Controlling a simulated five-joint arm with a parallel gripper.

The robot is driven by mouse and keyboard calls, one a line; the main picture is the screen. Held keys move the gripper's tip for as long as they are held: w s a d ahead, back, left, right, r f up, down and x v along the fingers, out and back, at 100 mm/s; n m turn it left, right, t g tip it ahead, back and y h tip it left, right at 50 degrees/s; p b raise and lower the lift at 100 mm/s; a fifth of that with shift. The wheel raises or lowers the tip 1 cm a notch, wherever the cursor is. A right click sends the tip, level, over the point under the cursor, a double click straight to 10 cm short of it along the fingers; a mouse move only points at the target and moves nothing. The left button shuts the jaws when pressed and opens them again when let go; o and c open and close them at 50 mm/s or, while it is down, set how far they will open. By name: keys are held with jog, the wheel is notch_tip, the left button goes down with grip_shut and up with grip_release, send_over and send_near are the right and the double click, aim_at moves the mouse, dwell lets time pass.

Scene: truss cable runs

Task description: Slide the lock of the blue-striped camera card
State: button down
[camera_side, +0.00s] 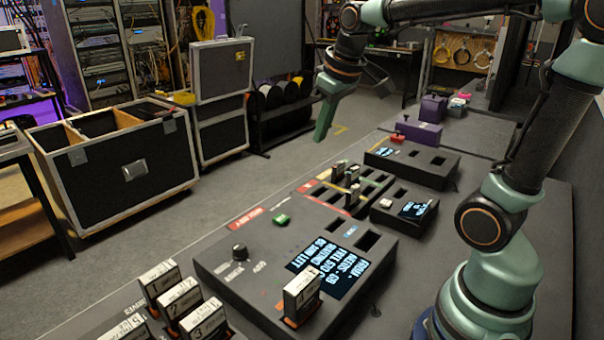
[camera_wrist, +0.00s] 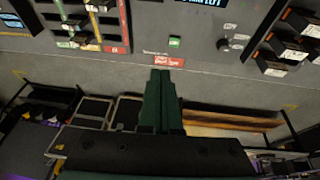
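My gripper (camera_side: 321,138) hangs in the air beyond the bench's far long edge in the side view. In the wrist view the green fingers of my gripper (camera_wrist: 161,74) lie together with nothing seen between them. Black cards with white labels stand in the near left corner, among them a front card (camera_side: 204,320). One card with an orange base (camera_side: 302,298) stands in the large console. Smaller cards (camera_side: 352,178) stand in a slotted rack and also show in the wrist view (camera_wrist: 83,38). I cannot make out a blue stripe or a lock on any card.
The large console (camera_side: 222,262) has a knob (camera_side: 239,252), a green button (camera_side: 281,219), a lit screen (camera_side: 330,270) and empty slots. Smaller boxes (camera_side: 412,163) and a purple block (camera_side: 418,131) stand farther along the bench. Open floor (camera_side: 225,190) lies beyond the bench edge.

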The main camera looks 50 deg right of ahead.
jog(key=s+a+f+t, duration=0.2)
jog(key=s+a+f, duration=0.1)
jog(key=s+a, duration=0.4)
jog(key=w+d+r+m+g, duration=0.2)
jog(key=w+d+r+m, duration=0.1)
jog(key=w+d+m, duration=0.4)
jog(key=m+g, duration=0.4)
jog(key=m, duration=0.7)
send_over(354, 169)
notch_tip(354, 169, down, 12)
jog(key=shift+y, duration=0.4)
jog(key=shift+w+f, duration=0.15)
jog(key=shift+f, duration=1.3)
jog(key=shift+w+f, duration=0.1)
jog(key=shift+f, duration=1.35)
jog(key=shift+f, duration=0.65)
jog(key=shift+r, duration=0.15)
jog(key=shift+d, duration=0.45)
